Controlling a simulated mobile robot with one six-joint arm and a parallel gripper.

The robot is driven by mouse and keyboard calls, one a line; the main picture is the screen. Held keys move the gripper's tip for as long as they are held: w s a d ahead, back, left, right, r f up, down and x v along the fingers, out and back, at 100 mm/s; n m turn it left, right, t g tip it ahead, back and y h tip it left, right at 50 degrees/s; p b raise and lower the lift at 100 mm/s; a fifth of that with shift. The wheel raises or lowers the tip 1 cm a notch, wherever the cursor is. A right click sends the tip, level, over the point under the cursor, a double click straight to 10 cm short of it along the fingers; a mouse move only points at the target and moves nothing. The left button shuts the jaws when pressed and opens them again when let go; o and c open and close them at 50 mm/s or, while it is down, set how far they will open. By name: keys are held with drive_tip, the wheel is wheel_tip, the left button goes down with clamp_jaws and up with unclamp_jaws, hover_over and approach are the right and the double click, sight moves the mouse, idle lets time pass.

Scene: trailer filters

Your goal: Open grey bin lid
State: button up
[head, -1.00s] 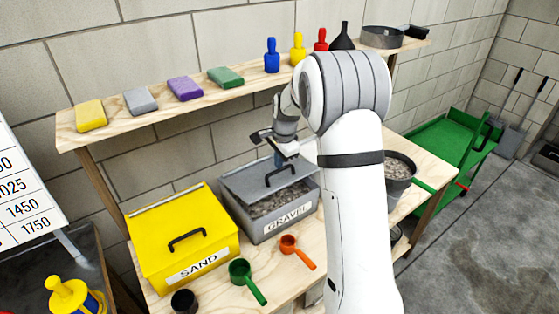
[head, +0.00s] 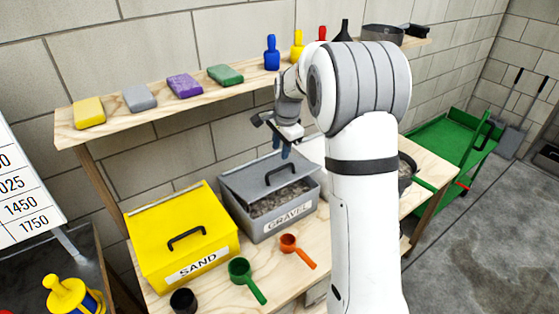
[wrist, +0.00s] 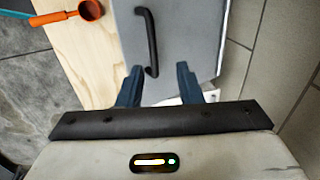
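The grey bin (head: 262,228) labelled GRAVEL stands on the wooden bench. Its grey lid (head: 247,182) is tilted up, and gravel shows under its front edge. The lid's black handle (head: 281,172) stands out from its top. My gripper (head: 284,154) is just above and behind the handle, apart from the lid as far as I can tell. In the wrist view, the blue fingers of my gripper (wrist: 159,76) are spread with nothing held between them. The handle (wrist: 150,40) and lid (wrist: 190,35) lie beyond the fingertips.
The yellow SAND bin (head: 185,240) stands closed on the left. A green scoop (head: 241,271) and an orange scoop (head: 291,245) lie in front. A wooden shelf (head: 160,112) with sponges and bottles runs behind. My arm covers the bench's right part.

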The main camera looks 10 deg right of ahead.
drive_tip(key=shift+s+d+r, duration=0.1)
drive_tip(key=shift+s+r, duration=0.1)
drive_tip(key=shift+r, duration=1.05)
